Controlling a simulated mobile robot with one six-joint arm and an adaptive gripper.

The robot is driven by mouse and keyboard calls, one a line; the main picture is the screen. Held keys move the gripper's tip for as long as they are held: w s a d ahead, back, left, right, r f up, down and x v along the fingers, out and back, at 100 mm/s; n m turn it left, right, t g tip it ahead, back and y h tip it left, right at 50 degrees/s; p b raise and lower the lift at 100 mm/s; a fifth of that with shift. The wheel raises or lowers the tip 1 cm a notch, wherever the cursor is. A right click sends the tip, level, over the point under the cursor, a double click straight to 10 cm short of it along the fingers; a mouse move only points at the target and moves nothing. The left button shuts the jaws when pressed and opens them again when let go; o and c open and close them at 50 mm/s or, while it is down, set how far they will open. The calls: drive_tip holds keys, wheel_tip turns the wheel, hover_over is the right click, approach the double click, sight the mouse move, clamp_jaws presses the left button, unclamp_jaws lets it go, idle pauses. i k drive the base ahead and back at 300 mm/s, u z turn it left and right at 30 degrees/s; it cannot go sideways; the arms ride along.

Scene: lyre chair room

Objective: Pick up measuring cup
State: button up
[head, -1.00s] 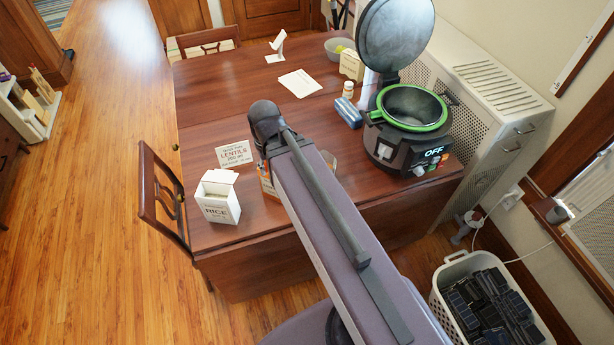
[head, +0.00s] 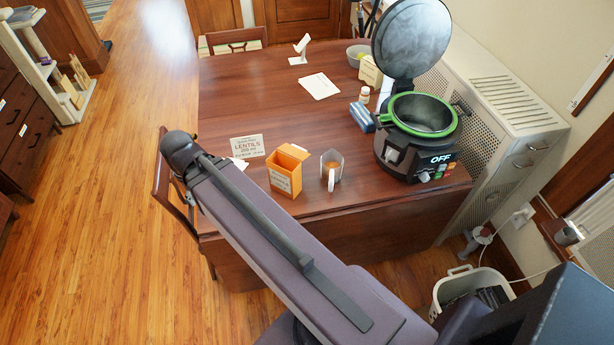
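The measuring cup (head: 331,168) is a clear cup with a white handle toward me. It stands upright on the wooden table (head: 285,130) near its front edge and appears to hold something brown. It sits between an orange box (head: 287,172) and the black cooker (head: 408,158). My arm crosses the lower left of the view, left of the cup and apart from it. My gripper is not in view, so its state and distance to the cup do not show.
A sign reading LENTILS (head: 247,146) is left of the orange box. The cooker has a green rim, a raised lid and an OFF display. A blue item (head: 361,117) and a small bottle (head: 364,96) stand beside it. The table's middle is clear.

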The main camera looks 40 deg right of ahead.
sight(332, 163)
drive_tip(key=u, duration=0.7)
drive_tip(key=k, duration=0.1)
drive_tip(key=z, duration=1.65)
drive_tip(key=i, duration=0.2)
drive_tip(key=z, duration=0.5)
